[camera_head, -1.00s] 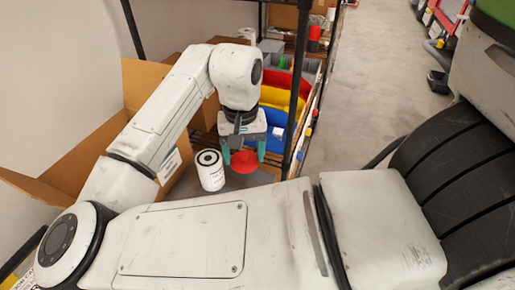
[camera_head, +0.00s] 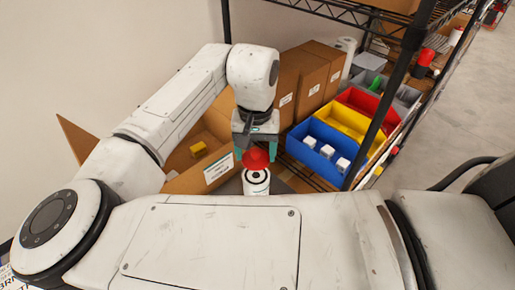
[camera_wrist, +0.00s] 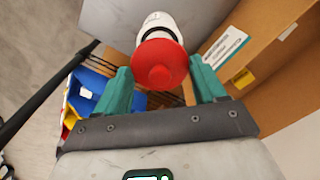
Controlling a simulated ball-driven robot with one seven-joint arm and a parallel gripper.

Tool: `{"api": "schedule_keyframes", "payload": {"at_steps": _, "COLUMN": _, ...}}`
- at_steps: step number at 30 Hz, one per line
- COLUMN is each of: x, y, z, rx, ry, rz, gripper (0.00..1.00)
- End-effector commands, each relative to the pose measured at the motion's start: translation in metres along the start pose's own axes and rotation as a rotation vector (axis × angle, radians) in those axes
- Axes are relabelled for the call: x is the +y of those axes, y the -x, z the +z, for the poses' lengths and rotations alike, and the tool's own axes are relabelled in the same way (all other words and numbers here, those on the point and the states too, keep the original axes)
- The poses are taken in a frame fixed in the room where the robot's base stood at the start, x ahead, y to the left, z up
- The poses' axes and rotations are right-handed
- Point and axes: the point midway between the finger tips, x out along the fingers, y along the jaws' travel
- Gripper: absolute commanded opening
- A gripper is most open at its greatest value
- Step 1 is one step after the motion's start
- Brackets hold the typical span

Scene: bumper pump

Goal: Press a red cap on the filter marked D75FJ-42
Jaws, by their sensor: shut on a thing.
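A red cap (camera_head: 256,158) is held by my gripper (camera_head: 256,150), between its two teal fingers. The cap also shows in the wrist view (camera_wrist: 160,65). A white filter (camera_head: 256,184) stands upright right under the cap, with a dark band near its top. It also shows in the wrist view (camera_wrist: 156,22), mostly behind the cap. The cap is lined up over the filter's top; whether it is fully seated I cannot tell. The filter's marking is not readable.
An open cardboard box (camera_head: 207,176) with a yellow item inside is left of the filter. Blue (camera_head: 318,152), yellow (camera_head: 352,122) and red bins stand on the wire shelf to the right, the blue one holding white boxes. A black shelf post (camera_head: 392,95) rises near them.

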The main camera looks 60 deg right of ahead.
Motion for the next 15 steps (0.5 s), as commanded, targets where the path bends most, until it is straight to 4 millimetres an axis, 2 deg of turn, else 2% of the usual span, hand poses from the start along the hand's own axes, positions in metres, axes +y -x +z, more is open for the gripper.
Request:
{"api": "schedule_keyframes", "payload": {"at_steps": 6, "x": 0.000, "y": -0.023, "z": 0.000, "rx": -0.001, "ry": 0.000, "rz": -0.002, "gripper": 0.42}}
{"api": "schedule_keyframes", "payload": {"at_steps": 15, "x": 0.001, "y": -0.046, "z": 0.000, "rx": 0.000, "ry": 0.000, "rz": 0.002, "gripper": 0.42}}
